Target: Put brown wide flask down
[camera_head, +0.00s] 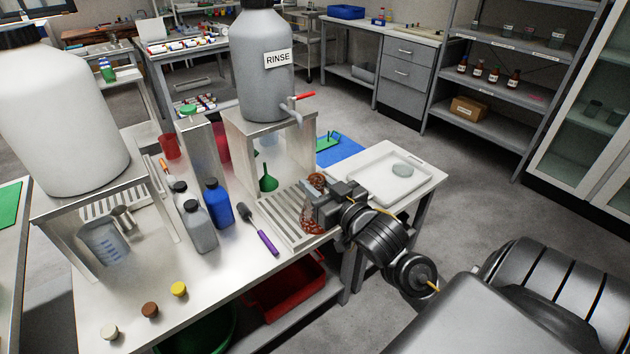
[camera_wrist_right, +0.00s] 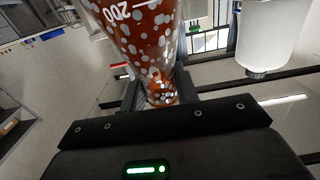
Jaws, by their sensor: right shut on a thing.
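The brown wide flask (camera_head: 312,215) is a reddish-brown glass vessel. In the head view it is over the slatted metal rack (camera_head: 283,222) at the table's right part, partly hidden by my right gripper (camera_head: 322,205). I cannot tell whether its base touches the slats. In the right wrist view the flask (camera_wrist_right: 143,35) fills the upper middle, with pale spots and a "200" mark. My right gripper (camera_wrist_right: 160,100) is shut on its narrow neck. My left gripper is not in view.
The grey RINSE tank (camera_head: 263,75) stands on a metal stand behind the rack. A purple-handled brush (camera_head: 262,233), blue bottle (camera_head: 219,203) and grey bottle (camera_head: 200,230) are left of the rack. A white tray (camera_head: 375,190) with a dish lies to the right.

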